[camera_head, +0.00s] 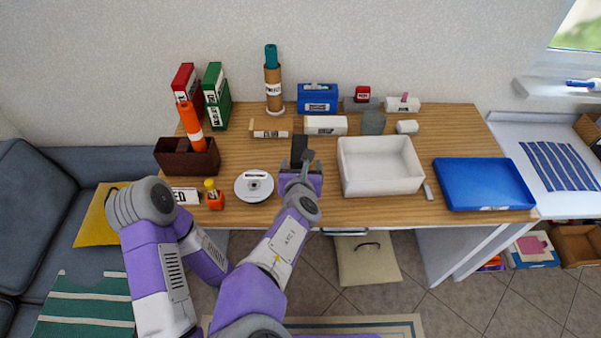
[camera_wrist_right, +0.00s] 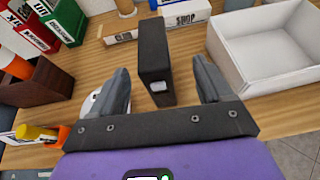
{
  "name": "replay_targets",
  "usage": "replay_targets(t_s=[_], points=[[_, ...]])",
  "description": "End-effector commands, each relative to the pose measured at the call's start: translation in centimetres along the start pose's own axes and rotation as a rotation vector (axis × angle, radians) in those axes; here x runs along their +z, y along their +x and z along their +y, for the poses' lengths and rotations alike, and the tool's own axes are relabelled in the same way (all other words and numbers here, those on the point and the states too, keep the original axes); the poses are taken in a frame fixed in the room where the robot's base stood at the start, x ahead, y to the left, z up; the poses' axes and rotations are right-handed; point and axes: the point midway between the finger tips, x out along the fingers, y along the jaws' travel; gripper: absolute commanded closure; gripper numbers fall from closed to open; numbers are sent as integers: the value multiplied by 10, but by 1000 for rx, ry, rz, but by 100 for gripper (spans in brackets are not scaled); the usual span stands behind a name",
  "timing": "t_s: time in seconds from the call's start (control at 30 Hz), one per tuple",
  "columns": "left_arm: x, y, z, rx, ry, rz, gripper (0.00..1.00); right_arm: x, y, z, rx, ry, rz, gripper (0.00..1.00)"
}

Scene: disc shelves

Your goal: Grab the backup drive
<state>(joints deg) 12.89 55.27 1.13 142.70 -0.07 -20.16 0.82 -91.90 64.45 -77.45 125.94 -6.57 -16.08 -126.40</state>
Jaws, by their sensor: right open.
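A black upright box, which I take for the backup drive (camera_wrist_right: 154,55), stands on the wooden table with a small pale patch on its near narrow side. No name on it can be read. It also shows in the head view (camera_head: 299,146), partly hidden behind my right gripper (camera_head: 300,166). In the wrist view my right gripper (camera_wrist_right: 160,82) is open, with one finger to each side of the drive. The drive's near end reaches between the fingers, with gaps on both sides. My left arm shows at the left, but its gripper is not in view.
A white bin (camera_head: 345,180) stands close to the right of the drive, with a blue tray (camera_head: 485,184) beyond. A disc (camera_head: 254,186) lies to the left. Labelled boxes (camera_head: 325,125) stand behind. A dark brown holder (camera_head: 190,162) is farther left.

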Motion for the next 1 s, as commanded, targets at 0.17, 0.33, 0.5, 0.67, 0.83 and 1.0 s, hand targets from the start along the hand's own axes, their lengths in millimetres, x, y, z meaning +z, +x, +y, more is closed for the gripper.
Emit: replay_targets(t_s=[0.17, 0.33, 0.5, 0.67, 0.83, 1.0], points=[[0, 6, -2, 0, 0, 0, 17, 2, 10, 5, 15, -8, -19, 21], [-1, 10, -4, 0, 0, 1, 17, 2, 27, 5, 14, -7, -17, 21], [-1, 19, -7, 0, 0, 0, 17, 4, 50, 5, 13, -5, -17, 21], [-1, 23, -9, 0, 0, 0, 17, 6, 70, 6, 14, -7, -17, 21], [-1, 24, -9, 0, 0, 0, 17, 7, 75, 7, 15, -8, -17, 21], [-1, 24, -9, 0, 0, 0, 17, 7, 75, 7, 14, -8, -17, 24]])
